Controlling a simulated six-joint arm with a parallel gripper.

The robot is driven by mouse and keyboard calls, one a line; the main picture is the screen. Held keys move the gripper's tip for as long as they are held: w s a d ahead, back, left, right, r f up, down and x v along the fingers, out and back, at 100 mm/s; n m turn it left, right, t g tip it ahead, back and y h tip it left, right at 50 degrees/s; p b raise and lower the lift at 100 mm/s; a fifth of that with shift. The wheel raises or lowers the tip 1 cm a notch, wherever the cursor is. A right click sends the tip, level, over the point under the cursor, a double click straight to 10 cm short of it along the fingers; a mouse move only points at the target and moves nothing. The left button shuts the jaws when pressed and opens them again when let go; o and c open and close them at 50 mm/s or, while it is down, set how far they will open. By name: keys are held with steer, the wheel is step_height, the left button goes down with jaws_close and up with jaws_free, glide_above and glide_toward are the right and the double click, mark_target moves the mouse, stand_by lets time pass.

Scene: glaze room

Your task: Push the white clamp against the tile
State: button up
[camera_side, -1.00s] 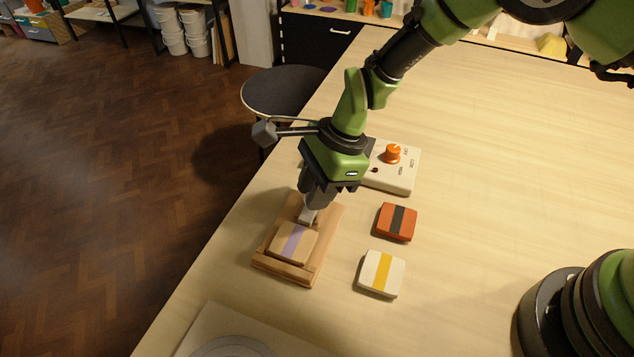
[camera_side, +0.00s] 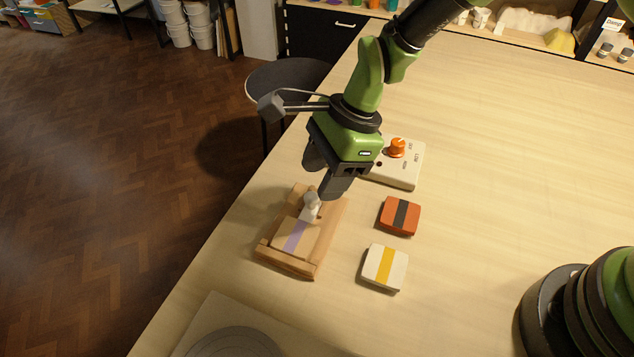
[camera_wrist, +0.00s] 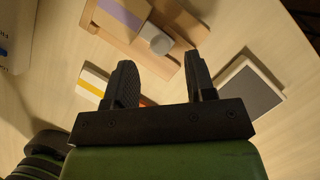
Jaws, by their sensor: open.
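The white clamp (camera_side: 312,207) stands in the wooden frame (camera_side: 322,254), right at the back edge of the tan tile (camera_side: 296,236) with a purple stripe. It looks to meet the tile, but I cannot tell whether a thin gap is left. My gripper (camera_side: 327,176) is open and empty, above and behind the clamp, apart from it.
An orange tile with a dark stripe (camera_side: 400,216) and a cream tile with a yellow stripe (camera_side: 385,267) lie right of the frame. A box with an orange knob (camera_side: 397,149) stands behind them. A pale board with a grey disc (camera_side: 235,343) lies in front.

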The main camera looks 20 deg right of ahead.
steer(key=v, duration=0.6)
steer(key=shift+d+r, duration=0.2)
steer(key=shift+r, duration=0.1)
steer(key=s+d+r+n+t, duration=0.2)
steer(key=d+r+n, duration=0.1)
steer(key=d+r, duration=0.3)
steer(key=s+d+r+n+t, duration=0.1)
steer(key=s+d+r+n, duration=0.2)
steer(key=r, duration=0.6)
steer(key=s+d+r+n+t+h, duration=0.1)
steer(key=s+d+n+t, duration=0.1)
steer(key=s+d+n, duration=0.2)
steer(key=s+d+r+n+t+h, duration=0.1)
steer(key=s+d+n, duration=0.3)
steer(key=s, duration=0.5)
steer(key=shift+s+d+r+t, duration=0.25)
steer(key=shift+d+r+t, duration=0.2)
steer(key=shift+r+t, duration=0.25)
stand_by(0.7)
